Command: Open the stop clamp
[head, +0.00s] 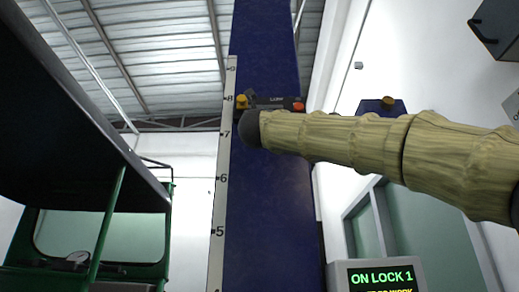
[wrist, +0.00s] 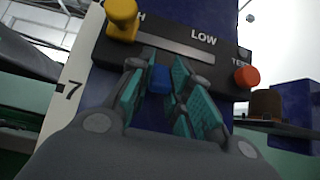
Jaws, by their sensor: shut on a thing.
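A dark box (wrist: 213,62) is mounted on the blue column (head: 272,200), near the 8 mark. It also shows in the head view (head: 270,103). It has a pale slot labelled LOW on the right, a yellow knob (wrist: 122,18) at its left end and a red button (wrist: 246,77) marked TEST at its right. No part is labelled stop clamp. My gripper (wrist: 163,80) is just below the slot, its teal-padded fingers closed on a small blue tab (wrist: 159,79).
A white scale (head: 222,180) runs up the column's left edge. A green rickshaw (head: 110,225) with a dark roof stands at left.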

